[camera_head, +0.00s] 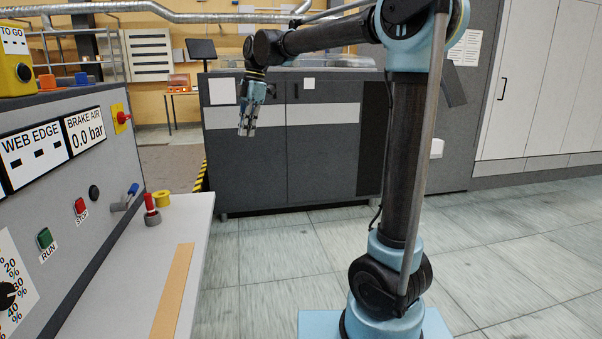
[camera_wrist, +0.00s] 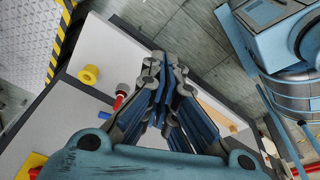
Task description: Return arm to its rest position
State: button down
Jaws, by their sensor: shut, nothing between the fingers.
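My gripper (camera_head: 246,131) hangs from the end of my arm in the head view, fingers pointing down. It is shut and holds nothing. It is in the air, right of the console shelf (camera_head: 200,223) and in front of the dark grey cabinet. In the wrist view my gripper (camera_wrist: 165,62) shows with its fingers together, above part of the shelf and the floor. My arm stands on a light blue base at the lower right of the head view, its upper links reaching left.
The console panel (camera_head: 70,165) has green and red buttons and a blue-handled lever. On the shelf are a yellow ring (camera_head: 162,198), a red-topped part (camera_head: 150,205) and a tan strip (camera_head: 174,290). A dark grey cabinet (camera_head: 330,160) stands behind. Tiled floor (camera_head: 270,270) between is clear.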

jog(key=s+d+f+m+t, duration=0.1)
jog(key=s+d+f+m, duration=0.25)
jog(key=d, duration=0.35)
jog(key=s+d+f+m, duration=0.3)
jog(key=d+m, duration=0.1)
jog(key=d, duration=0.4)
jog(key=s+d+f+m+t, duration=0.1)
jog(key=s+d+f+m, duration=0.25)
jog(key=d, duration=0.35)
jog(key=s+d+f+m+h, duration=0.1)
jog(key=s+d+f+m, duration=0.6)
jog(key=f, duration=0.2)
jog(key=s+d+f+m+t+h, duration=0.1)
jog(key=s+d+f+m, duration=0.6)
jog(key=f, duration=0.2)
jog(key=shift+s+d, duration=0.3)
jog(key=shift+s, duration=0.05)
jog(key=shift+s+f, duration=0.1)
